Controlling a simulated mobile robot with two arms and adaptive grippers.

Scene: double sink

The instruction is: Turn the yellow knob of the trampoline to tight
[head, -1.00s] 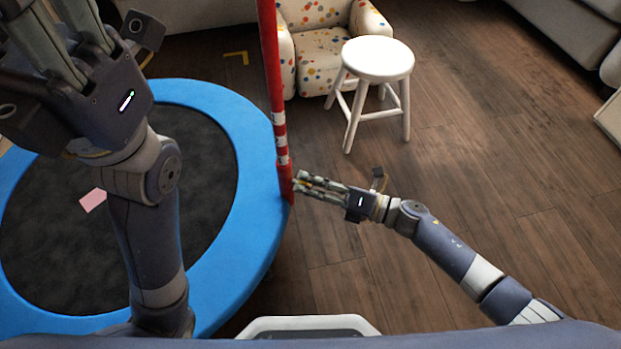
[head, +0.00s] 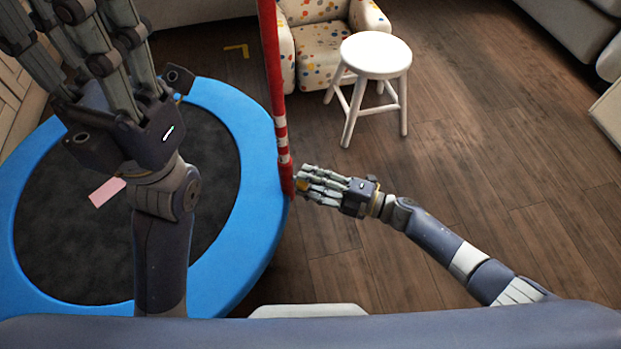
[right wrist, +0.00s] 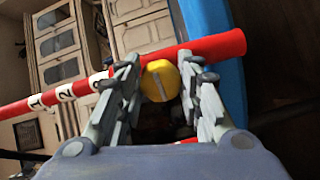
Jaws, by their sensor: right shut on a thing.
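The yellow knob (right wrist: 160,81) is on the red pole (right wrist: 205,48), with a pale bar across its face that stands nearly upright in the right wrist view. In the head view the knob (head: 303,185) is small and partly hidden by fingers. My right gripper (right wrist: 163,84) is shut on the knob, with fingers on both sides of it; in the head view this gripper (head: 306,184) is beside the pole's lower end. The trampoline (head: 262,215) has a blue rim and a black mat. My left gripper (head: 75,25) is raised over the trampoline's far side, fingers spread and empty, some tips cut off.
A white stool (head: 375,55) and a spotted armchair (head: 318,45) stand behind the pole. A pink sheet (head: 107,191) lies on the trampoline mat. White bands with markings, including digits, circle the pole. The wooden floor (head: 480,150) on the right is clear.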

